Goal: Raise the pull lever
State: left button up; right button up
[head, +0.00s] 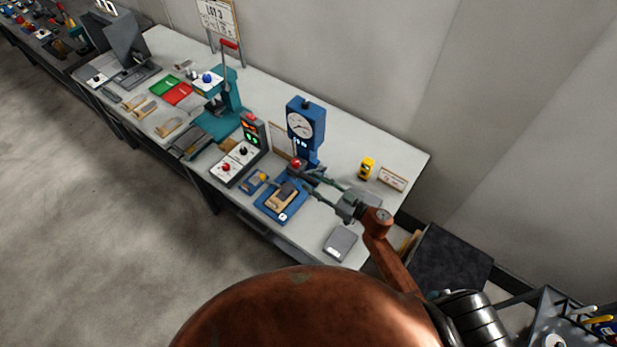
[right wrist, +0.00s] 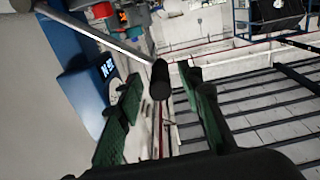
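The blue gauge stand (head: 306,125) with a round white dial stands on the bench; its blue housing also shows in the right wrist view (right wrist: 85,85). The pull lever (right wrist: 110,38) is a metal rod ending in a black grip (right wrist: 160,80). My right gripper (head: 308,183) reaches in from the right at the foot of the stand. Its green fingers (right wrist: 162,108) are open, with the black grip between them and visible gaps on both sides. I cannot clearly pick out the lever in the head view. My left gripper is not in view.
A blue fixture (head: 284,216) with a tan block lies just below my right gripper. A switch box (head: 240,158) and a teal press (head: 222,122) stand to the left. A yellow object (head: 367,168), a small sign (head: 392,179) and a grey plate (head: 340,243) are to the right.

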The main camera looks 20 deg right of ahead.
jog(key=shift+w+a, duration=0.45)
jog(key=shift+w, duration=0.15)
jog(key=shift+w+a, duration=0.2)
jog(key=shift+w, duration=0.05)
jog(key=shift+w+a, duration=0.15)
jog(key=shift+w, duration=0.05)
jog(key=shift+s, duration=0.1)
jog(key=c, duration=0.7)
grip_shut()
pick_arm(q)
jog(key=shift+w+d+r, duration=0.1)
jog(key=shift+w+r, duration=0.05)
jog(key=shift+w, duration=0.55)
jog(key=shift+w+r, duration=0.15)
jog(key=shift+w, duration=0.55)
